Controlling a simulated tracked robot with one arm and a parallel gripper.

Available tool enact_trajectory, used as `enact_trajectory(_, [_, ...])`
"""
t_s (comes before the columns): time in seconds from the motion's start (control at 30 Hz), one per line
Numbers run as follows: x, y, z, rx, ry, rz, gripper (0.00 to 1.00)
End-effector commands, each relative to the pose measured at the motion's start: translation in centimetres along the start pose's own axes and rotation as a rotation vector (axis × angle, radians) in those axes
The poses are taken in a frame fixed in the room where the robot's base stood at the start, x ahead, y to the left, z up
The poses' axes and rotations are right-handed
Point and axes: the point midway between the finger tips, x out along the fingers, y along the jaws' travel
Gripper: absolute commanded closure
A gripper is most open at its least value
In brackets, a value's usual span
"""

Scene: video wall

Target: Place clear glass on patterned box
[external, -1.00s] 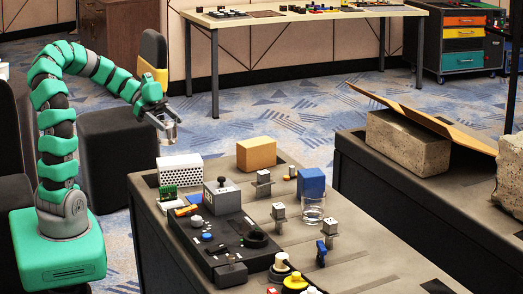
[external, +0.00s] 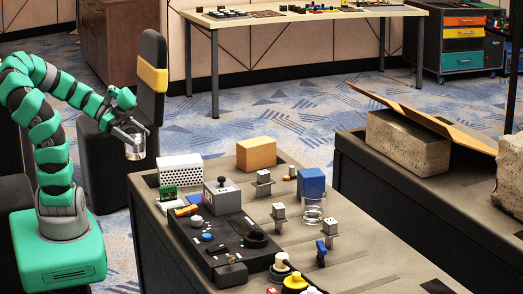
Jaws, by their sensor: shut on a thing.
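My gripper (external: 127,134) is at the upper left, shut on a small clear glass (external: 136,148) that hangs below the fingers. The gripper and glass are in the air, just left of the table in the picture, above and left of the patterned box. The patterned box (external: 180,171) is white with dark dots and stands at the table's far left corner. Its top is clear. A second clear glass (external: 312,212) stands on the table in front of a blue box (external: 311,183).
The dark table (external: 365,255) also holds a tan box (external: 256,154), a grey box with a knob (external: 221,194), a black control panel (external: 225,246) and several small switch blocks. A green circuit board (external: 169,192) lies in front of the patterned box. A black chair (external: 150,110) stands behind my gripper.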

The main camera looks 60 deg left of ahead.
Motion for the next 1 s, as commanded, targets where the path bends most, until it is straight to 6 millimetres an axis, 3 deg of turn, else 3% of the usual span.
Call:
enact_trajectory(0.37, [1.7,-2.7,-0.3,-0.002,0.002,0.006,0.71])
enact_trajectory(1.0, [6.0,-11.2,-1.3,-0.001,-0.001,0.004,0.71])
